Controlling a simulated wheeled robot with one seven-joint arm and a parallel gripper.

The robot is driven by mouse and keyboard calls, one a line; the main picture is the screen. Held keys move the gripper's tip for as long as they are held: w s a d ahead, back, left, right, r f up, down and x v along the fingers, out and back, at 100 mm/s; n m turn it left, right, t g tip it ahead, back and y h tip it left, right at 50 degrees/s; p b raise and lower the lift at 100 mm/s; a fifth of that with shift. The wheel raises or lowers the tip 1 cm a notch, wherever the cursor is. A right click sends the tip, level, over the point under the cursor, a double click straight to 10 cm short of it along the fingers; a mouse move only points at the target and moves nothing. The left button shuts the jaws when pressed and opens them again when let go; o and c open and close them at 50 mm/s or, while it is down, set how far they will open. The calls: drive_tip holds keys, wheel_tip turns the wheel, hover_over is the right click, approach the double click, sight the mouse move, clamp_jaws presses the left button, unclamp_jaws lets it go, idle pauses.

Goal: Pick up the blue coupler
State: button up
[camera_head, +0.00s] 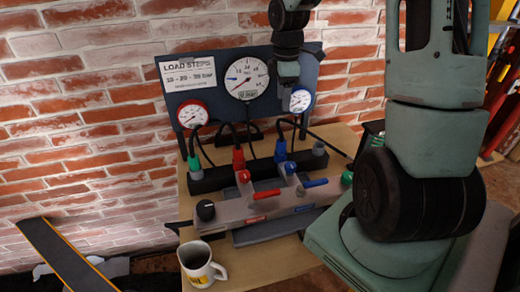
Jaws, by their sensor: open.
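The blue coupler (281,152) stands on the black bar at the back of the bench, right of centre, with a dark hose at its top. A red coupler (238,158) and a green coupler (193,163) stand to its left on the same bar. My gripper (286,104) hangs from above in front of the gauge panel, pointing down. It is above the blue coupler and apart from it. The gripper is open and looks empty; its fingertips are small and dark, so their detail is hard to see.
A gauge panel (222,110) stands behind the bar. In front is a grey valve block (230,212) with red (267,194) and blue levers (316,183). A white mug (196,262) stands at the wooden bench's front left. Dark hoses arch near the couplers. My arm blocks the right side.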

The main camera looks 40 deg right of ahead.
sight(282, 137)
wheel_tip(282, 137, down, 11)
drive_tip(key=shift+f, duration=0.2)
drive_tip(key=shift+d+f+p, duration=0.2)
drive_tip(key=shift+f+p, duration=0.45)
drive_tip(key=shift+f, duration=2.35)
drive_tip(key=c, duration=1.1)
drive_tip(key=shift+o, duration=0.2)
drive_tip(key=shift+r, duration=5.05)
